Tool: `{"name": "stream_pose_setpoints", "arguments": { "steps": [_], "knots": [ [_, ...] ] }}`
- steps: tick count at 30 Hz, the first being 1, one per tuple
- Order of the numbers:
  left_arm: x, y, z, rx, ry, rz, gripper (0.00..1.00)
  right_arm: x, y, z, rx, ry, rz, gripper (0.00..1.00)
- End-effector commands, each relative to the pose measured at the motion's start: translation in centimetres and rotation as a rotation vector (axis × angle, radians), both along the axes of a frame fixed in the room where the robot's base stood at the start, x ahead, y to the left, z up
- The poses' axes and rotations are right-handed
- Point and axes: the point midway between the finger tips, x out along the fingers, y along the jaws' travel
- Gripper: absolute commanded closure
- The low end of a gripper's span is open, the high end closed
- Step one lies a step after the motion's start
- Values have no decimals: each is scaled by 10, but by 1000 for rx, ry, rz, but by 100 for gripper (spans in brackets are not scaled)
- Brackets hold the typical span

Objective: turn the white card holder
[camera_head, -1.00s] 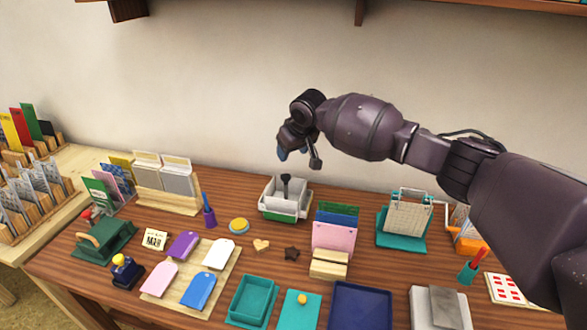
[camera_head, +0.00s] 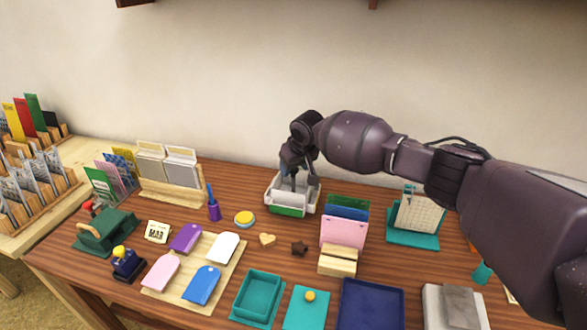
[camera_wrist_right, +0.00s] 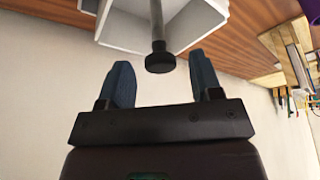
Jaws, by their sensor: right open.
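The white card holder (camera_head: 271,201) stands at the back middle of the table, a white open tray with green at its lower front. A dark upright rod with a round knob (camera_wrist_right: 160,60) rises from it. My right gripper (camera_head: 299,181) is over the holder and partly hides it and the rod. In the right wrist view the holder's white walls (camera_wrist_right: 122,22) fill the top, and my two blue fingertips (camera_wrist_right: 161,70) are apart, one on each side of the knob, with gaps showing. My left gripper is not in view.
A rack with pink, green and blue cards (camera_head: 343,232) stands close to the right of the holder. A yellow round pad (camera_head: 244,218), a wooden heart (camera_head: 267,240) and a dark star (camera_head: 299,248) lie in front. A wooden card stand (camera_head: 172,195) is to the left.

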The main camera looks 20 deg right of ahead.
Motion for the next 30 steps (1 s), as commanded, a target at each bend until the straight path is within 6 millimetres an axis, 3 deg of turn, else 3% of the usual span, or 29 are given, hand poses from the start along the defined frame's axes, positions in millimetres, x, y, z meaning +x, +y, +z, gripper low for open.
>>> {"name": "stream_pose_setpoints", "arguments": {
  "steps": [11,23,30],
  "knots": [
    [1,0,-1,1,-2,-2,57,2,1,-3,1,-3,0,41],
    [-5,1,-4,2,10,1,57,2,0,-3,0,-2,0,100],
    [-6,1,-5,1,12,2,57,2,0,-4,0,-1,9,100]
  ]
}}
